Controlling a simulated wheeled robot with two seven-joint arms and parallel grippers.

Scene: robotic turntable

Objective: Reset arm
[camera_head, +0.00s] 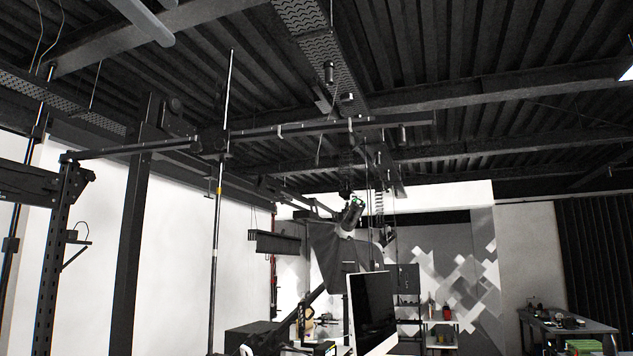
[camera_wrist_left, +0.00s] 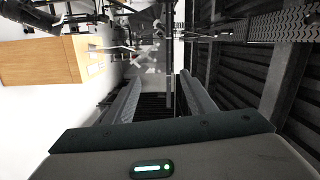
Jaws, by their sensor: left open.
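My left gripper (camera_wrist_left: 159,78) fills the lower middle of the left wrist view. Its two ridged grey fingers are spread apart with a gap between them, and nothing is held there. A green status light glows on its dark housing. In the head view a small dark part with green lights shows near the centre, but I cannot tell for sure that it is my gripper. My right gripper is not in view.
The head view looks up at dark ceiling beams. A monitor (camera_head: 371,307) stands low at the centre, and a table (camera_head: 566,328) is at the lower right. A tall thin pole (camera_head: 216,230) stands at left. A wooden box-like piece (camera_wrist_left: 40,62) shows at left in the wrist view.

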